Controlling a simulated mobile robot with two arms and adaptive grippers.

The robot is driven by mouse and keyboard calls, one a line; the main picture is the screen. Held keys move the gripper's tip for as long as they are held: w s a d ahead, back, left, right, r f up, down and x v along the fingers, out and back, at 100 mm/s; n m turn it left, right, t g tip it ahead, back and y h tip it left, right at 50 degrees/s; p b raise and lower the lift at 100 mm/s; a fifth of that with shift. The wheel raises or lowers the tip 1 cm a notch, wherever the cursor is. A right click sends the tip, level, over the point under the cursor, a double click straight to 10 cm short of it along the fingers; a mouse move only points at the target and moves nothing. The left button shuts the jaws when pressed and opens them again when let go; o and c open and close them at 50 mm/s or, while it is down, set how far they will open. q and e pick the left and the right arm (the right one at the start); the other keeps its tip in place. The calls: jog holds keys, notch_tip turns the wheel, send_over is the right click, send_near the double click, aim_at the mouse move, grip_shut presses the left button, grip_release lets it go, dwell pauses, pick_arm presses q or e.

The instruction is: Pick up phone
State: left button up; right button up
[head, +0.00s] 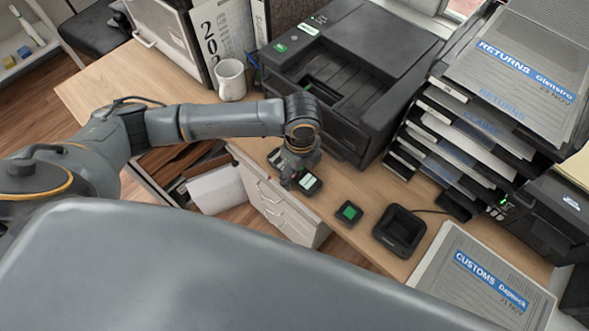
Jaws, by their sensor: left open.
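My left gripper (292,178) is open and points down over the counter's front edge, in front of the printer. A small dark device with a pale, greenish screen (309,183) shows right beside its fingers; I cannot tell whether they touch. Another small black device with a green screen (348,213) lies flat on the counter to the right, apart from the gripper. I cannot tell for sure which of the two is the phone. My right gripper is not in view.
A black cradle (400,231) with a cable stands right of the devices. A black printer (345,75) stands behind the gripper, with stacked trays (450,125) to its right. A white mug (231,80) is at the left. A customs folder (485,282) lies at the right front.

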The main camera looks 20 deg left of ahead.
pick_arm(q)
jog(key=shift+f, duration=0.25)
jog(key=c, duration=1.5)
jog(key=shift+r, duration=0.2)
